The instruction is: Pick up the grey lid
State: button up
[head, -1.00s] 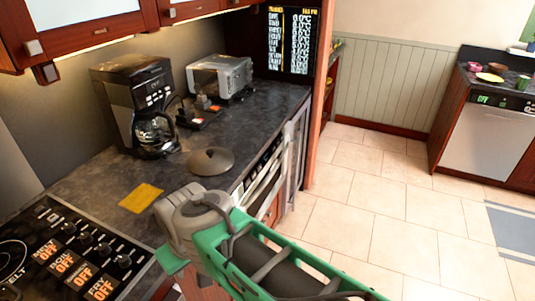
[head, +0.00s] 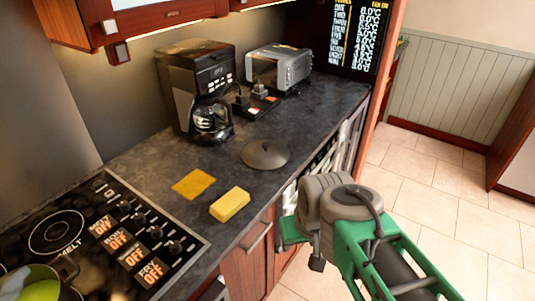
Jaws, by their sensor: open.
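The grey lid (head: 265,154) is a dark, round, low dome with a small knob on top. It lies flat on the dark countertop (head: 165,155), near its front edge. My gripper (head: 304,245) is partly in view below and to the right of the lid, out beyond the counter's front edge. It is open, apart from the lid, and partly hidden by my grey wrist.
A yellow sponge (head: 230,204) and a flat yellow cloth (head: 193,184) lie left of my gripper. A coffee maker (head: 197,85) and a toaster oven (head: 281,65) stand behind the lid.

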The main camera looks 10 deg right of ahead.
aim_at(264, 155)
jog(key=u, duration=1)
jog(key=k, duration=0.4)
jog(key=u, duration=1.05)
jog(key=i, duration=0.5)
jog(key=u, duration=2.55)
jog(key=k, duration=1.6)
jog(key=z, duration=0.35)
